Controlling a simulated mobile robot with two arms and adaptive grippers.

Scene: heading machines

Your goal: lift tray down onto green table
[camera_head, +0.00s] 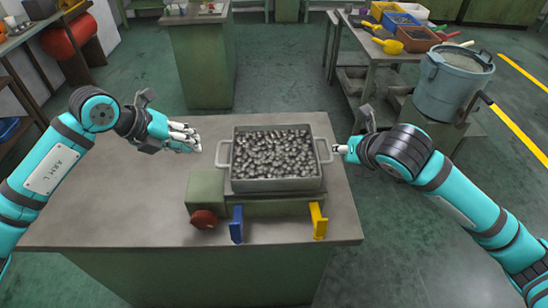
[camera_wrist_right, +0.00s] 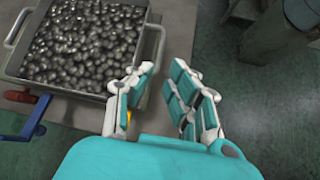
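A grey metal tray (camera_head: 279,185) with a handle at each side is filled with dark, shiny small parts (camera_head: 275,153). It sits on a low green stand (camera_head: 206,190) on the grey-topped green table (camera_head: 110,210). My left gripper (camera_head: 187,138) is left of the tray, fingers extended and apart from the left handle. My right gripper (camera_head: 340,149) is close beside the right handle. In the right wrist view my right gripper (camera_wrist_right: 158,92) is open with an empty gap; the tray's right handle (camera_wrist_right: 157,45) lies ahead. Contact with the handle cannot be told.
A blue lever (camera_head: 237,225), a yellow lever (camera_head: 318,220) and a dark red knob (camera_head: 204,219) stand at the stand's front. A grey bucket (camera_head: 453,85) stands to the right. Another green table (camera_head: 200,50) is behind. The table's left part is clear.

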